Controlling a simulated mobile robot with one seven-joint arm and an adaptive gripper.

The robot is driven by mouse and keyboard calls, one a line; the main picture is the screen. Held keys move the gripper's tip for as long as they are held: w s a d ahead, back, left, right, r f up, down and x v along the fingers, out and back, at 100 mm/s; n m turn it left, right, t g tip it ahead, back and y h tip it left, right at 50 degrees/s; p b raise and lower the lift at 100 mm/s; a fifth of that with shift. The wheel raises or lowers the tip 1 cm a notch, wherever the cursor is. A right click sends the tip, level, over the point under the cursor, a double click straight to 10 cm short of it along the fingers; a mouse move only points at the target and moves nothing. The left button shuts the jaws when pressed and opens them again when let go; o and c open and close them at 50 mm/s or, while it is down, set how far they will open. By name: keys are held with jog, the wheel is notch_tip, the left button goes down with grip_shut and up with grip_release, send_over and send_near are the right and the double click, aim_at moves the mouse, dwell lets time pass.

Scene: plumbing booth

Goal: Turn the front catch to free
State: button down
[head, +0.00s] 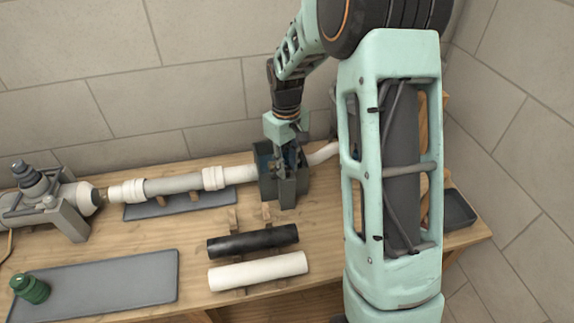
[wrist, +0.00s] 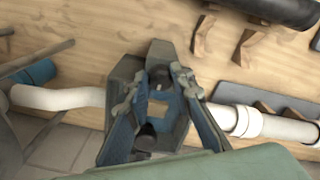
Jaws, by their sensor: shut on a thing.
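A dark grey clamp box (head: 288,190) stands on the bench with the white pipe line meeting both its sides. My gripper (head: 285,165) points down into it from above. In the wrist view my gripper (wrist: 157,88) has its two grey fingertips on either side of the front catch (wrist: 160,74), a small dark knob at the box's front end. It is shut on this catch, though the contact itself is hard to make out. A second dark knob (wrist: 145,141) sits towards the back, near my palm. Blue parts show inside the box. The catch's turn angle cannot be told.
A black pipe (head: 253,241) and a white pipe (head: 258,270) lie on wooden rests in front. A grey pump (head: 45,205) is at left, with a grey mat (head: 98,285) and green fitting (head: 30,289) before it. A dark tray (head: 458,211) is at right.

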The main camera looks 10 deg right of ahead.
aim_at(287, 169)
jog(key=c, duration=1.7)
grip_release()
jog(key=shift+r, duration=0.1)
notch_tip(287, 169, up, 12)
jog(key=shift+a+f, duration=0.1)
jog(key=shift+s, duration=0.1)
